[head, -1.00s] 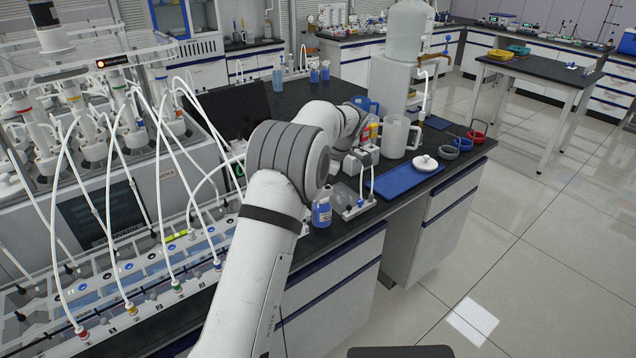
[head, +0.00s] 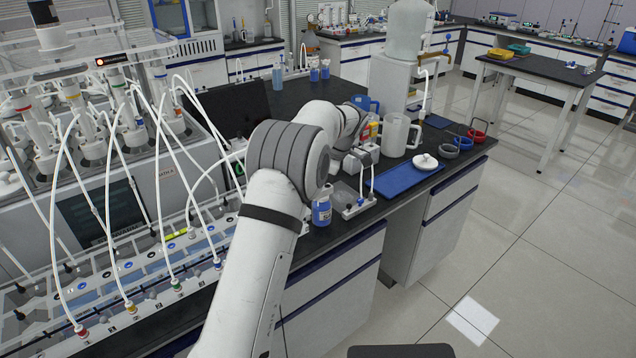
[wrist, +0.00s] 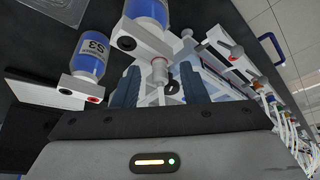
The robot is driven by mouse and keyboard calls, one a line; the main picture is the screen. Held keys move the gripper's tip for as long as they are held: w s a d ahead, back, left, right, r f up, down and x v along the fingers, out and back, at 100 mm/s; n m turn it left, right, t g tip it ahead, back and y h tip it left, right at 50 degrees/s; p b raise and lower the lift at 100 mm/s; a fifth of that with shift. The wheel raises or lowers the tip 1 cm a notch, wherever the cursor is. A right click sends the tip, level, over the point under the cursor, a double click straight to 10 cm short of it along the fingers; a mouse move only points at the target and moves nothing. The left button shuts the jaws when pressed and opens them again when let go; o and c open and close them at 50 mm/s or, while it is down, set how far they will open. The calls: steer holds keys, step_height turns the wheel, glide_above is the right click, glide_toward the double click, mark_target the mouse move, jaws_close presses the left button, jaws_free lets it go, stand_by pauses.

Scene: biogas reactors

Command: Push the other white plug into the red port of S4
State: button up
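In the wrist view my gripper (wrist: 160,88) has its two dark blue fingers wide apart. A pale, white-grey plug-like cylinder (wrist: 160,70) shows between them, with clear gaps to both fingers. It stands at the white holder (wrist: 148,38) of a blue bottle (wrist: 148,10); that bottle's label is not readable, so I cannot confirm it is S4.
A blue mat (head: 408,181) and a clear jug (head: 397,135) are to the right. White tubes (head: 108,200) arch over the equipment at left.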

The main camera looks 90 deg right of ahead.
steer(key=v, duration=0.7)
steer(key=shift+r, duration=0.4)
